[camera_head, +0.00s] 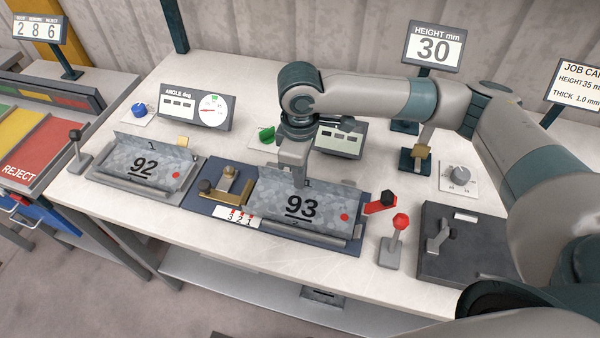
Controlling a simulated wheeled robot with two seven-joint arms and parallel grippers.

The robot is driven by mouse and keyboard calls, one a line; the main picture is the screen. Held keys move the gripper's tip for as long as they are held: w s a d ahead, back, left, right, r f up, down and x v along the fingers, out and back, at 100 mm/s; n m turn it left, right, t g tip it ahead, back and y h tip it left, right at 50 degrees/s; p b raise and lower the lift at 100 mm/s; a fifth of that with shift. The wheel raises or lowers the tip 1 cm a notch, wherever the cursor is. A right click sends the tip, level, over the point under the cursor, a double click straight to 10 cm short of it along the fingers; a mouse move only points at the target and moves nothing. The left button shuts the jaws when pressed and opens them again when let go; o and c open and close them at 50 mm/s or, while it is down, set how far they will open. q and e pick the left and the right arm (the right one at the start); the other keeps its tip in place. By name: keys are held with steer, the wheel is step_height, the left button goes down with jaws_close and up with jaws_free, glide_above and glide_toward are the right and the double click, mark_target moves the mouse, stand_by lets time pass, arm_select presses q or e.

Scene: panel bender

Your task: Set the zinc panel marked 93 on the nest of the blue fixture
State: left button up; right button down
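The zinc panel marked 93 (275,205) is a mottled grey sheet with a raised back part, a red dot and small edge numbers. It lies over the right part of the blue fixture (374,195), behind a grey front bar; whether it is fully seated on the nest is hard to see. My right gripper (299,180) points down at the panel's upper back edge, with a finger overlapping the sheet. The far finger is hidden, so I cannot tell whether it is shut on the panel. My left gripper is not in view.
Panel 92 (150,168) sits in a grey fixture on the left. A brass clamp block (228,187) stands between the panels. A red-knobbed lever (397,233) and a dark plate (460,250) are to the right. Gauges and displays stand behind. The table's front strip is clear.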

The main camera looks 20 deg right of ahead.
steer(key=shift+f, duration=0.25)
stand_by(0.3)
steer(key=c, duration=1.9)
jaws_free()
steer(key=shift+c, duration=0.2)
steer(key=shift+r, duration=0.1)
step_height(320, 180, up, 17)
steer(key=b, duration=0.2)
steer(key=shift+b, duration=0.3)
steer(key=shift+r, duration=0.15)
